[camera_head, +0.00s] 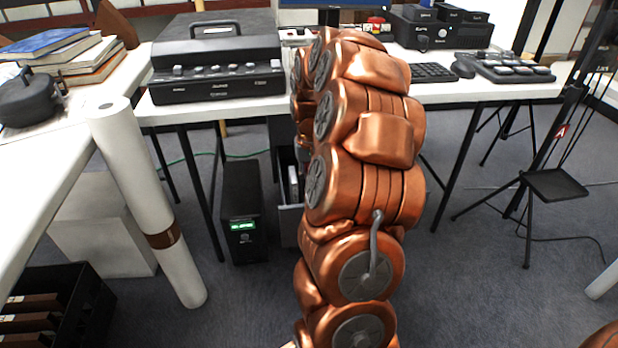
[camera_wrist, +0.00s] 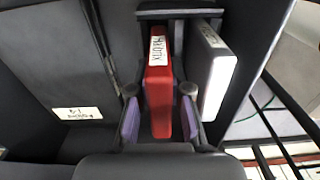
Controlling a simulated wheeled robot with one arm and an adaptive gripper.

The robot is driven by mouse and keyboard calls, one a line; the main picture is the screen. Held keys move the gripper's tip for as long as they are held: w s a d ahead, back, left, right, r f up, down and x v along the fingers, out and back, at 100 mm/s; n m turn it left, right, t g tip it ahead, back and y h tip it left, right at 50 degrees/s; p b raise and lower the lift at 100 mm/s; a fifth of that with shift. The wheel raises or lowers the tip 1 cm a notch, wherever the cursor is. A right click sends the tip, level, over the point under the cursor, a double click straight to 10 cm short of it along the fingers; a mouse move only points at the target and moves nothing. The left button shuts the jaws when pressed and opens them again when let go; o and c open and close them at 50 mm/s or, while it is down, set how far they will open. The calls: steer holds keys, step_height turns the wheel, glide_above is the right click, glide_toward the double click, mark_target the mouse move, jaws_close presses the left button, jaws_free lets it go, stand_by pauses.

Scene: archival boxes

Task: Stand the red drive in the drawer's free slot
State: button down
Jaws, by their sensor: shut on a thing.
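The red drive (camera_wrist: 159,88), with a white lettered label at one end, is between the two purple-padded fingers of my gripper (camera_wrist: 159,112) in the wrist view. The gripper is shut on it. The drive is on edge over the dark grey drawer (camera_wrist: 105,42), just left of a silver drive (camera_wrist: 216,72) and roughly parallel to it. I cannot tell whether its lower edge touches the drawer floor. In the head view, part of the drawer (camera_head: 290,223) and a light drive (camera_head: 294,184) show beside my copper arm, which hides the gripper and red drive.
A white label (camera_wrist: 77,115) is on a dark panel left of the fingers. A black unit with a green display (camera_head: 243,222) stands left of the drawer. The desk (camera_head: 215,106) with a black machine (camera_head: 215,70) is above. A white roll (camera_head: 148,200) leans at the left.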

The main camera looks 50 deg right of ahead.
steer(key=shift+f, duration=0.6)
steer(key=c, duration=1)
jaws_free()
steer(key=shift+r, duration=0.1)
step_height(320, 180, up, 12)
steer(key=shift+f, duration=0.1)
stand_by(0.4)
